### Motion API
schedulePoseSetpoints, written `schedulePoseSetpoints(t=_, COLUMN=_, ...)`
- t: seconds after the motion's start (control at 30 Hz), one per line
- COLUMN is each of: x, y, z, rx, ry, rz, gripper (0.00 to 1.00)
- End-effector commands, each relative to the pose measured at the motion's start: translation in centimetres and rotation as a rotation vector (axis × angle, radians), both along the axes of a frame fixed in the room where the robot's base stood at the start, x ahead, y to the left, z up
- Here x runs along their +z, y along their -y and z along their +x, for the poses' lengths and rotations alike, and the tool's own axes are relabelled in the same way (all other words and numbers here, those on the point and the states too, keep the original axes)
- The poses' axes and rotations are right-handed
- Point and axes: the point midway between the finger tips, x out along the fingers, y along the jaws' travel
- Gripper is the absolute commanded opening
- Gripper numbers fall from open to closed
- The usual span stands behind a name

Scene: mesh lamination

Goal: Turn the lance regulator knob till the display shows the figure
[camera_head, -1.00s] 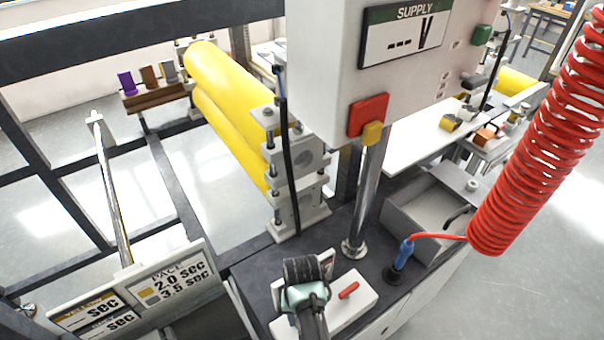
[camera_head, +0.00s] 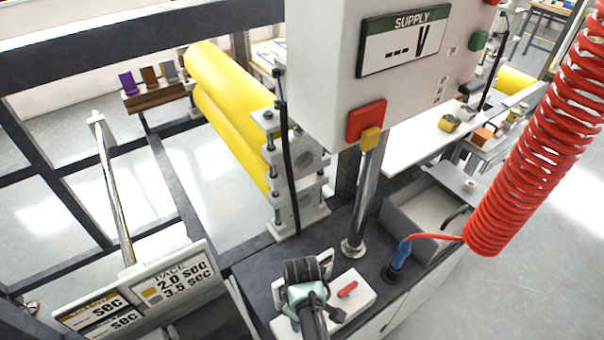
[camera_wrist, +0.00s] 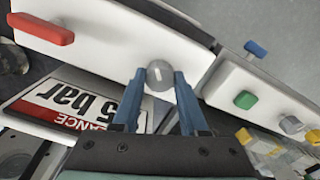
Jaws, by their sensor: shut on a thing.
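The grey round regulator knob (camera_wrist: 160,75) sits on a white panel in the wrist view, with a pale mark on its face. My gripper (camera_wrist: 160,82) has its two blue fingers on either side of the knob, shut on it. The lance display (camera_wrist: 62,103) lies beside it, upside down in this view. In the head view my gripper's teal end (camera_head: 306,296) is over the white regulator box (camera_head: 362,297) and hides the knob.
A red lever (camera_wrist: 40,29) is on the same panel. A chrome post (camera_head: 366,195) and a red coiled hose (camera_head: 540,140) stand near the arm. The supply display (camera_head: 404,45) shows dashes and "V".

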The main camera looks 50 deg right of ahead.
Motion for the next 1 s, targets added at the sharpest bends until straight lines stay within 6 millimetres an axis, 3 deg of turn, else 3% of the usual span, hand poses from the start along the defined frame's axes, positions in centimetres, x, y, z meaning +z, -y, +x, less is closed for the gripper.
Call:
schedulePoseSetpoints(t=0.6, x=0.15, y=0.07, z=0.14, rx=0.535, ry=0.003, rz=-0.002, gripper=0.0)
schedulePoseSetpoints(t=1.0, x=0.12, y=0.04, z=0.17, rx=0.697, ry=0.004, rz=-0.002, gripper=0.0)
